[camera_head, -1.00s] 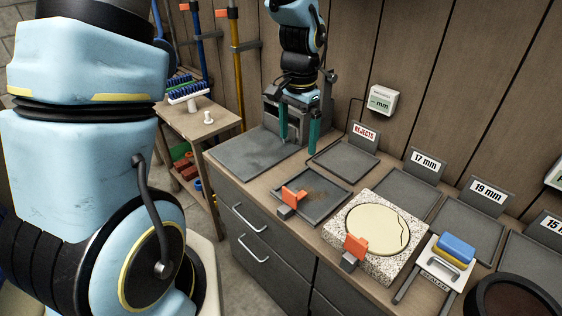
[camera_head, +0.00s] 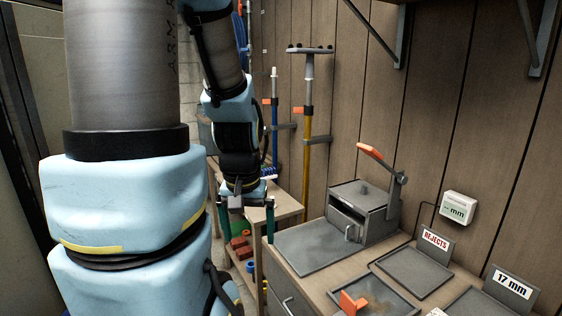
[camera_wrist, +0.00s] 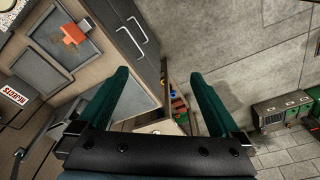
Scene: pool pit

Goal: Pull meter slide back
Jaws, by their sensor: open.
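A grey metal box (camera_head: 372,205) with a small front handle (camera_head: 348,232) stands at the back of the counter in the head view. An orange-gripped lever (camera_head: 370,151) rises from its right side. I cannot tell for sure which part is the meter slide. A white display reading "-- mm" (camera_head: 459,207) hangs on the wall to the right. My gripper (camera_head: 246,222) is left of the box, apart from it, pointing down near the side table. In the wrist view my gripper (camera_wrist: 158,78) is open, with nothing between its green fingers.
A flat grey plate (camera_head: 315,246) lies before the box. A tray with an orange-handled piece (camera_head: 352,302), the rejects tray (camera_head: 415,270) and the 17 mm tray stand to the right. The side table (camera_head: 288,207) is at left. Open floor (camera_wrist: 235,65) shows in the wrist view.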

